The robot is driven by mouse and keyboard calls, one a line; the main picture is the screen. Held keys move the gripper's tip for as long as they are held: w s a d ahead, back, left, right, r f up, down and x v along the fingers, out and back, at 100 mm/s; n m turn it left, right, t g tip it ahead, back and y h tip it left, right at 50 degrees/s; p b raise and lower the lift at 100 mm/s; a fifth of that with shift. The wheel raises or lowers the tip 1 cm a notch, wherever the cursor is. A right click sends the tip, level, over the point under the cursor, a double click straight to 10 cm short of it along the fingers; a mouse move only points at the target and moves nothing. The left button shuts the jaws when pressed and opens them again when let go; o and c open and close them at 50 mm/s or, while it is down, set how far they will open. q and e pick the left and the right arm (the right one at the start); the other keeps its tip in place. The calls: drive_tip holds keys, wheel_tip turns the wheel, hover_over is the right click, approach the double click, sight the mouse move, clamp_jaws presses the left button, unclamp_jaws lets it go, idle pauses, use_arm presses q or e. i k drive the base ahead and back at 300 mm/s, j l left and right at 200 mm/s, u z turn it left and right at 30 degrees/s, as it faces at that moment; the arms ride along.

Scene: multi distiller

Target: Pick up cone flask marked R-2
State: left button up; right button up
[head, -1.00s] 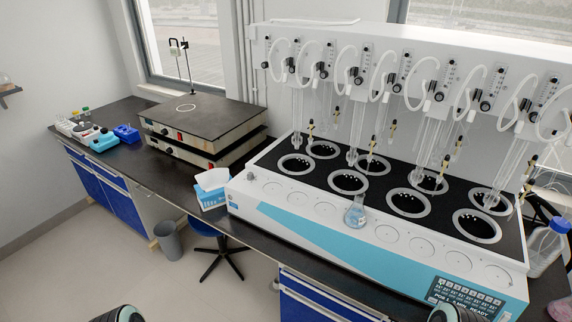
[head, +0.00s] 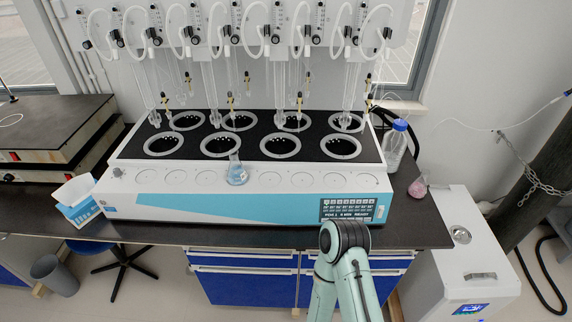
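Two cone flasks show, and I cannot read a marking on either. One cone flask with pale blue liquid (head: 237,173) stands upright on the front ledge of the distiller (head: 285,205), left of its middle. A smaller cone flask with pink liquid (head: 418,188) stands on the dark bench, right of the distiller and by its front corner. One of my arms rises from the bottom edge in front of the bench. Neither of my grippers shows in the head view, so their fingers and anything in them are hidden.
A bottle with a blue cap (head: 396,146) stands behind the pink flask. A tissue box (head: 77,200) is left of the distiller, beside stacked hot plates (head: 50,135). A stool (head: 122,263) and bin (head: 54,274) stand on the floor. A white cabinet (head: 470,260) is at the right.

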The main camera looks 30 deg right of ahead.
sight(417, 188)
drive_tip(key=z, duration=2.2)
drive_tip(key=l+u, duration=0.15)
drive_tip(key=u, duration=0.3)
drive_tip(key=l+u, duration=0.2)
drive_tip(key=u, duration=0.3)
drive_tip(key=l+u, duration=0.2)
drive_tip(key=u, duration=0.25)
drive_tip(key=k+l+u, duration=0.2)
drive_tip(key=l, duration=0.15)
drive_tip(key=l+u, duration=0.2)
drive_tip(key=l, duration=0.15)
drive_tip(key=k+l+u, duration=0.25)
drive_tip(key=i+l, duration=0.05)
drive_tip(key=i, duration=0.05)
